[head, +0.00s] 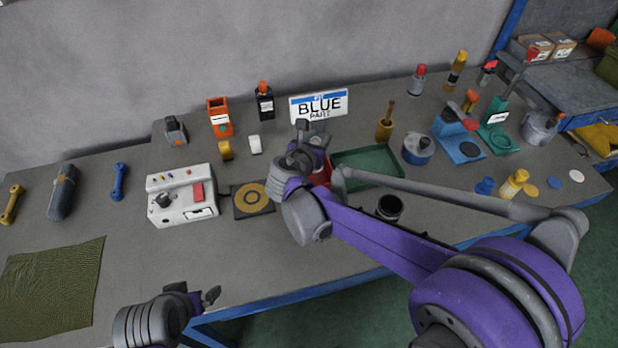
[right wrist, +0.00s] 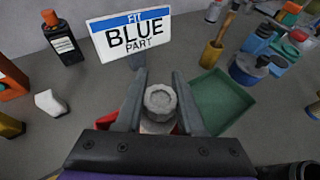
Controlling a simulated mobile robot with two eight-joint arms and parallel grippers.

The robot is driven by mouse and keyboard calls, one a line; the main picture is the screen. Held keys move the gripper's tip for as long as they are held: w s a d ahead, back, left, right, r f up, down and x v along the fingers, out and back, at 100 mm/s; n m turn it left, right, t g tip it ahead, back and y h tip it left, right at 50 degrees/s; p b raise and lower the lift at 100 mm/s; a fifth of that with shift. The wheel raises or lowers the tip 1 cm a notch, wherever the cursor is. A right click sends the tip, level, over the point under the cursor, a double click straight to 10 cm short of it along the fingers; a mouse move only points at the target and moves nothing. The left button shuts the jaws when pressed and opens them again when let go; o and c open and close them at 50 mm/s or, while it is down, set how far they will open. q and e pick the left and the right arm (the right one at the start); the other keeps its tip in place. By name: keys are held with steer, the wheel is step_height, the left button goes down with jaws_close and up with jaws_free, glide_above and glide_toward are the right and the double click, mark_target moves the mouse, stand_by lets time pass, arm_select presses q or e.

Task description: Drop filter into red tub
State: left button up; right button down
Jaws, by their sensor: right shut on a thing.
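The filter, a grey round-topped piece (right wrist: 160,101), is between the fingers of my right gripper (right wrist: 158,92), which is shut on it. In the head view my right gripper (head: 309,138) is over the back middle of the bench, and its own parts mostly hide the filter. The red tub (head: 323,172) is partly hidden behind my right gripper and arm. In the right wrist view only bits of its red wall (right wrist: 113,116) show, below and beside the fingers. My left gripper (head: 201,293) is open and empty at the bench's front edge.
A green tray (head: 372,163) stands right of the red tub. A "BLUE PART" sign (head: 318,106) stands behind. A white control box (head: 181,196) and a black plate with a yellow ring (head: 251,200) are to the left. A dark cup (head: 389,207) stands in front.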

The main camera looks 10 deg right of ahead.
arm_select(q)
steer(key=shift+s+f+b, duration=0.2)
steer(key=shift+f+b, duration=0.3)
steer(key=shift+f, duration=0.25)
steer(key=shift+s+f+b, duration=0.15)
steer(key=shift+f+b, duration=0.35)
steer(key=shift+f, duration=0.2)
arm_select(e)
step_height(320, 180, down, 4)
steer(key=shift+r, duration=0.1)
arm_select(q)
steer(key=shift+w, duration=0.1)
arm_select(e)
steer(key=shift+w, duration=0.1)
steer(key=shift+c, duration=2.2)
jaws_free()
arm_select(q)
steer(key=shift+r, duration=0.1)
arm_select(e)
steer(key=v, duration=1)
steer(key=shift+s+a+r, duration=0.15)
steer(key=shift+s+a, duration=0.05)
steer(key=shift+s, duration=0.1)
steer(key=shift+d, duration=0.1)
